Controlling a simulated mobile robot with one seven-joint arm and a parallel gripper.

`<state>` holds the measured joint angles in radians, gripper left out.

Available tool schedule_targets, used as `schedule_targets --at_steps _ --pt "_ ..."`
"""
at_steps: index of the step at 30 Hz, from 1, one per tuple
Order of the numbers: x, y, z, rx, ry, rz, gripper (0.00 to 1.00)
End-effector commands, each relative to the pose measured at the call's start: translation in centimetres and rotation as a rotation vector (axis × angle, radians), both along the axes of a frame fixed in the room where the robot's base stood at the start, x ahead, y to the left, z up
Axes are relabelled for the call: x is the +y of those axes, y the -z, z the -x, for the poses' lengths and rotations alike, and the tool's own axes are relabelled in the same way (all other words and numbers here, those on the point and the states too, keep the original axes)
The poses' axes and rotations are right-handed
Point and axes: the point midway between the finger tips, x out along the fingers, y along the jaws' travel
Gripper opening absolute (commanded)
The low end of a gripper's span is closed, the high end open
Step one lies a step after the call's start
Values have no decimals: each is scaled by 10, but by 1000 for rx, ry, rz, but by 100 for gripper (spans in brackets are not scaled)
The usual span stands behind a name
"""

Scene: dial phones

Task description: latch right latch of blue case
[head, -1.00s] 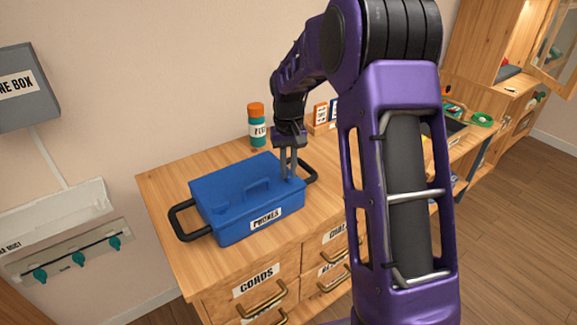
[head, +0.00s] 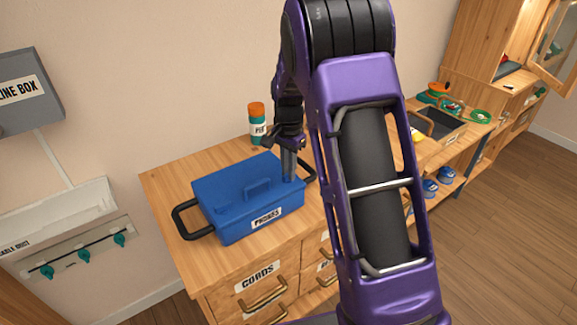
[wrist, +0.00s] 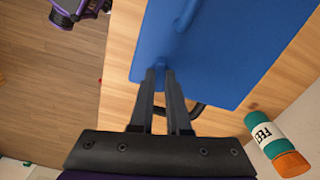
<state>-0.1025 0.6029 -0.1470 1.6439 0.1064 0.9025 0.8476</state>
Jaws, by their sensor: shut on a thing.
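The closed blue case (head: 235,205), labelled PHONES, lies on the wooden drawer cabinet. It has a blue lid handle (head: 257,189) and black side handles. My gripper (head: 290,178) points down at the right end of its lid. In the wrist view the fingertips (wrist: 161,70) are close together at the case edge (wrist: 200,50). A small blue piece, the right latch (wrist: 159,62), shows between the tips and is mostly hidden by them. Its exact angle cannot be told.
An orange-capped bottle (head: 257,124) stands behind the case and shows in the wrist view (wrist: 276,146). The cabinet top (head: 165,184) is bare at the left. A grey wall box (head: 25,90) and a rail with teal knobs (head: 83,255) are on the left wall.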

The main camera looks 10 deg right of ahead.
Motion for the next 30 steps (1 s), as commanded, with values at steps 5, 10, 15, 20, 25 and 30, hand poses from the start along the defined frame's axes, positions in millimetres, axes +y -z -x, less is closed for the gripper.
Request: schedule_targets --at_steps 5,10,15,20,25,30 --pt "0 -1 0 0 119 1 0" --pt "0 -1 0 0 198 0 0" --pt "0 0 0 1 243 1 0" --pt "0 0 0 0 260 0 0" --pt "0 0 0 0 263 0 0" --pt "0 0 0 0 263 0 0"
